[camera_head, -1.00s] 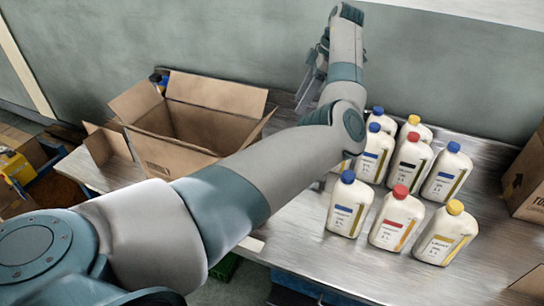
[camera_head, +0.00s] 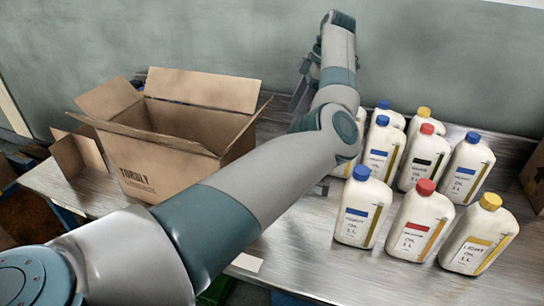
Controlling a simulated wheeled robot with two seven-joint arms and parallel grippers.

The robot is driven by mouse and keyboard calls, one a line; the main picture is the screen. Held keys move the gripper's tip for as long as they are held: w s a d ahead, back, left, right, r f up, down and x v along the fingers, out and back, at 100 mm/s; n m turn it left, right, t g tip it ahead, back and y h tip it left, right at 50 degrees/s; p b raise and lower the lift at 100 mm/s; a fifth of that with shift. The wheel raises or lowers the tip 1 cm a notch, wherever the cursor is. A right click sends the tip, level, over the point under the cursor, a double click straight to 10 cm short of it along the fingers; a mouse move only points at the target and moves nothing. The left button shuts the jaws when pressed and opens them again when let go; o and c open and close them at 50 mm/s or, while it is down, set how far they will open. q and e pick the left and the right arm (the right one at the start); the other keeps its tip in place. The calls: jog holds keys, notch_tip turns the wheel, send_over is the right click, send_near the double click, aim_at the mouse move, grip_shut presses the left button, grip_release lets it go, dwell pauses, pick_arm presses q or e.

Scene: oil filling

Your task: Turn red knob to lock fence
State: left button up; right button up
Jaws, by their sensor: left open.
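I cannot make out a red knob or a fence in this view. The only red round things are caps on oil bottles, such as the front bottle with a red cap (camera_head: 421,221). My left arm crosses the picture from the lower left. My left gripper (camera_head: 301,92) is at the far end, above the back of the metal table near the wall. It is open, partly hidden by my own arm, and nothing shows between its fingers. My right gripper is not in view.
An open cardboard box (camera_head: 160,165) stands on the metal table (camera_head: 330,268), left of my arm. Several white oil bottles with coloured caps stand to the right of my arm. Another cardboard box (camera_head: 535,180) is at the right edge. A grey wall (camera_head: 230,40) closes the back.

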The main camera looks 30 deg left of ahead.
pick_arm(q)
jog(key=shift+a+f, duration=0.1)
jog(key=shift+f, duration=0.05)
jog(key=p+x, duration=0.2)
jog(key=x, duration=1.5)
jog(key=shift+f+p, duration=0.15)
jog(key=shift+p, duration=0.15)
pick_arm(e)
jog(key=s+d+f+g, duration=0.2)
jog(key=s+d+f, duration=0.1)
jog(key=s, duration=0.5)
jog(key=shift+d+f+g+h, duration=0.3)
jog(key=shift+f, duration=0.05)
pick_arm(q)
jog(key=shift+c, duration=0.2)
jog(key=c, duration=1)
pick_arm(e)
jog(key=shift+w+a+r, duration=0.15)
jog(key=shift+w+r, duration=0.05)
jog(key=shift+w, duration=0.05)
